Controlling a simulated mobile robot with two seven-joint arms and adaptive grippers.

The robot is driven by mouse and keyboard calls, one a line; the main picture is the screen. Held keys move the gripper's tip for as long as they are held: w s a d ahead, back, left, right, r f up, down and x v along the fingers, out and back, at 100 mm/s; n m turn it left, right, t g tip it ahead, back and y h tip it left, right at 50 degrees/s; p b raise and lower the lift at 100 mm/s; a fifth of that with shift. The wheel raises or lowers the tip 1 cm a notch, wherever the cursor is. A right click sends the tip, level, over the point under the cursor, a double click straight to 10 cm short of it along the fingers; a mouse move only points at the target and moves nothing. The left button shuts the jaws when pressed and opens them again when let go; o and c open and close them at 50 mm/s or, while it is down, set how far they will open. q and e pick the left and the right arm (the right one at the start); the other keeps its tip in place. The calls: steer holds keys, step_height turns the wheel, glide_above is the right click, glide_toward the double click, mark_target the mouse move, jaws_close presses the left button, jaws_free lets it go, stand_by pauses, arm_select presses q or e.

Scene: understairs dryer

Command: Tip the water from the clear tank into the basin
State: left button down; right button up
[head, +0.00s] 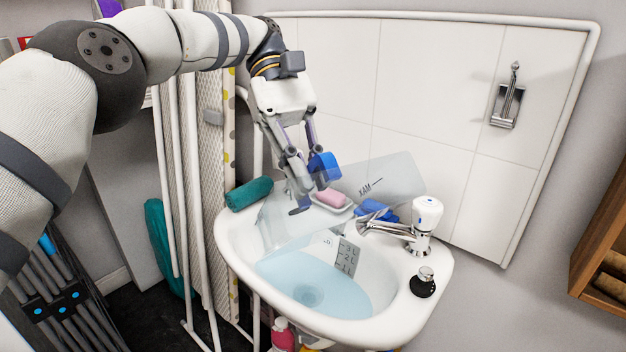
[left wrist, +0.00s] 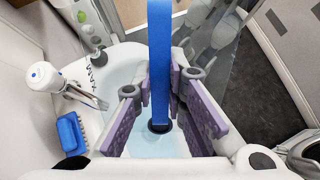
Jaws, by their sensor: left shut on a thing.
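The clear tank (head: 385,182) is see-through, with a MAX mark and litre marks. It is tilted over the white basin (head: 232,232), its lower part down inside the bowl. My left gripper (head: 312,188) is shut on the tank's blue handle (head: 324,165). In the left wrist view the blue handle (left wrist: 159,60) stands between the purple finger pads of the gripper (left wrist: 159,105). Pale blue water (head: 320,290) shows low in the bowl around the drain. The clear walls make it hard to tell how much water is in the tank. My right gripper is not in view.
A chrome tap (head: 422,225), a black-based plug (head: 423,282), pink soap (head: 331,197) and a blue brush (head: 376,210) sit on the basin's rim. A rolled green cloth (head: 249,193) lies at its left. White poles (head: 190,180) stand left; a tiled wall is behind.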

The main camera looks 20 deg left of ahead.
mark_target(322, 239)
arm_select(q)
steer(key=shift+r+t+y, duration=0.1)
steer(key=shift+t+y, duration=0.2)
steer(key=s+d+t+y+p, duration=0.1)
steer(key=p, duration=0.1)
steer(key=f+t+y+p, duration=0.1)
steer(key=t+y+p, duration=0.1)
steer(key=shift+s+d+f, duration=0.1)
steer(key=shift+s+d, duration=0.3)
steer(key=f+t+y+p, duration=0.1)
steer(key=s+d+f+t+y+p, duration=0.1)
steer(key=f+t+y, duration=0.1)
steer(key=shift+s+d+f+y+p, duration=0.1)
steer(key=shift+s+d+y+p, duration=0.05)
steer(key=shift+y+p, duration=0.2)
steer(key=shift+r, duration=0.9)
steer(key=shift+w+r, duration=0.2)
steer(key=shift+r, duration=0.9)
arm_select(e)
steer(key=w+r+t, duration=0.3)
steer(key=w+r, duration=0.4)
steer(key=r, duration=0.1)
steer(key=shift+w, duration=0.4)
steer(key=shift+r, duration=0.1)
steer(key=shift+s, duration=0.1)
